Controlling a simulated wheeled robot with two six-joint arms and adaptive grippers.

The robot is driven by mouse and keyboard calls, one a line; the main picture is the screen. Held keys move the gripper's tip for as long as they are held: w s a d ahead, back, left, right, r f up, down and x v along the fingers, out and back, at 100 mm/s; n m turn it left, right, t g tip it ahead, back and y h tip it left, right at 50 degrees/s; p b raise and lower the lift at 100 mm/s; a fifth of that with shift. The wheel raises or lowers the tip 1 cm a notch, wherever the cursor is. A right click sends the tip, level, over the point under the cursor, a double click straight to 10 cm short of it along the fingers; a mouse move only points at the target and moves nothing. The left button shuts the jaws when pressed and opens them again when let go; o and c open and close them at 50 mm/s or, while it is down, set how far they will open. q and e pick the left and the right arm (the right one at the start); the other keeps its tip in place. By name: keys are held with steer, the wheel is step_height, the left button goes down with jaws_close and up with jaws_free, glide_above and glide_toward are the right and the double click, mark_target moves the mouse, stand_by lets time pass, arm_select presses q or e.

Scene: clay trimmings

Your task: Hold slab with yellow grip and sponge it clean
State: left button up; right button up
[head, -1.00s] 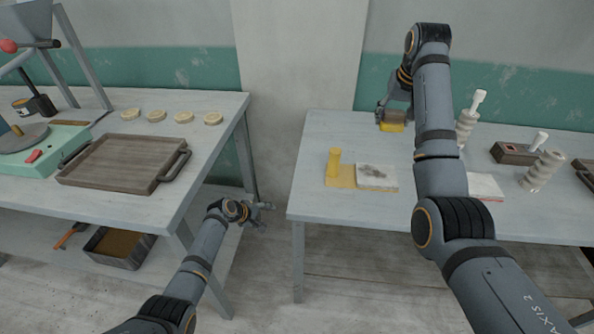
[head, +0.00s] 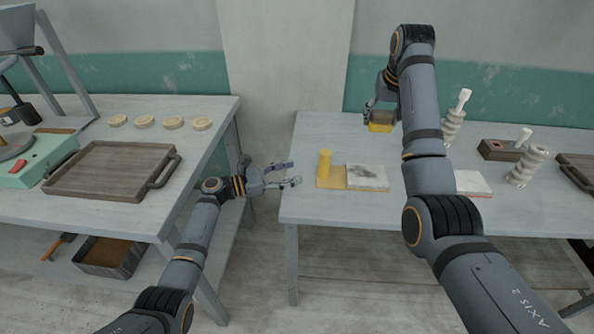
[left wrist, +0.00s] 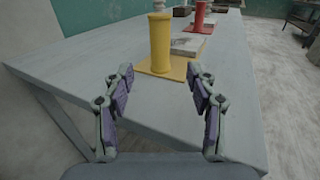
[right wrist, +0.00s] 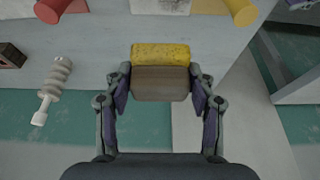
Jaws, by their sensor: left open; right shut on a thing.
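The yellow grip (head: 324,164) stands upright on a flat yellow plate at the left of the right-hand table. A pale slab (head: 367,178) with a dark smudge lies on the plate's right part. My left gripper (head: 288,174) is open and empty, just off the table's left edge, left of the grip; in the left wrist view the yellow grip (left wrist: 160,45) stands ahead between the fingers. My right gripper (right wrist: 160,95) is shut on the brown block of the sponge (right wrist: 160,54), its yellow side facing away. The sponge (head: 380,127) is above the table's back part.
A second slab (head: 472,183) lies right of my right forearm; a red grip (left wrist: 201,15) stands by it in the left wrist view. White ribbed tools (head: 453,125) and a brown block (head: 499,150) stand farther right. A gap separates the left table (head: 150,215).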

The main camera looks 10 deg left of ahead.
mark_target(325, 164)
arm_select(q)
steer(key=x, duration=1.1)
steer(key=shift+w+d, duration=0.15)
steer(key=shift+d, duration=0.2)
steer(key=shift+c, duration=0.2)
jaws_close()
